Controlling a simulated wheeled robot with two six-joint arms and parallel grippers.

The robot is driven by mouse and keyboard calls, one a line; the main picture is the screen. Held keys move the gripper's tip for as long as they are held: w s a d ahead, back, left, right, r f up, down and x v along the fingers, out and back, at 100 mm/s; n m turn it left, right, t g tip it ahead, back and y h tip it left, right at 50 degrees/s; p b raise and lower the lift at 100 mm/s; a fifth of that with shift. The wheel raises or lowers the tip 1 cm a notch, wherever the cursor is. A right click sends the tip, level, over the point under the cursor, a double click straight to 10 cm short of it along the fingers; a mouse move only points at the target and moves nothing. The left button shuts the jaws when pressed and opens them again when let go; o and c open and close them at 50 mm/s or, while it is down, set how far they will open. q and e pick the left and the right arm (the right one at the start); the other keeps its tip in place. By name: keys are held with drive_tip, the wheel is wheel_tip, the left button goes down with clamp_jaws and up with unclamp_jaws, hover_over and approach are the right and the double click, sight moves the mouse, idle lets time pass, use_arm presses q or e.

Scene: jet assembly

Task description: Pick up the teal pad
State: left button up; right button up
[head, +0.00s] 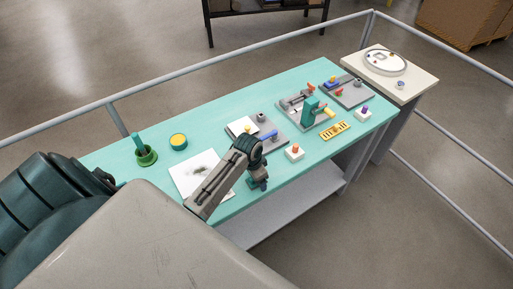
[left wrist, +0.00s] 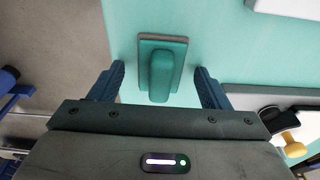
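The teal pad (left wrist: 160,72) lies on the teal tabletop in the left wrist view. It has a flat rectangular base with a dark rim and a raised rounded grip along its middle. My left gripper (left wrist: 159,75) is open, with one blue finger on each side of the pad and gaps between fingers and pad. How far the fingers are above the table is hard to tell. In the head view my left gripper (head: 259,184) is over the front edge of the table, and the pad is not distinguishable there. My right gripper is not in view.
A white sheet (head: 190,184) lies left of the gripper. A white block with an orange knob (head: 294,153) stands to its right, and a grey fixture (head: 271,142) behind. A yellow plate (head: 334,130) lies farther right.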

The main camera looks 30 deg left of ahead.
use_arm(q)
drive_tip(key=c, duration=1)
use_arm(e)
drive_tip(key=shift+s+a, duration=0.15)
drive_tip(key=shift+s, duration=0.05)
use_arm(q)
drive_tip(key=shift+r, duration=0.15)
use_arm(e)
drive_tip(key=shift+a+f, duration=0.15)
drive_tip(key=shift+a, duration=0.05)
